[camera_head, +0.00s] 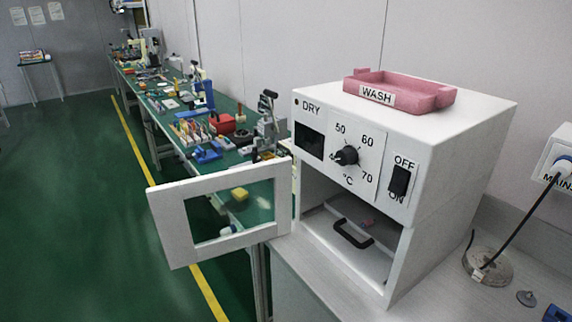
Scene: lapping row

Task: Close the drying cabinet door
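The white drying cabinet (458,131) stands on a grey bench, with a "DRY" label, a dark display, a temperature dial and an ON/OFF switch on its front. Its door (170,222), a white frame with a clear window, stands wide open, swung out to the left of the cabinet past the bench edge. The cabinet's lower opening is uncovered. Inside it a dark tray or plate with a black handle (352,235) and a small reddish item show. Neither of my grippers is in view.
A pink tray (437,98) labelled "WASH" sits on top of the cabinet. A cluttered long bench (165,92) runs behind the door; green floor at left is clear.

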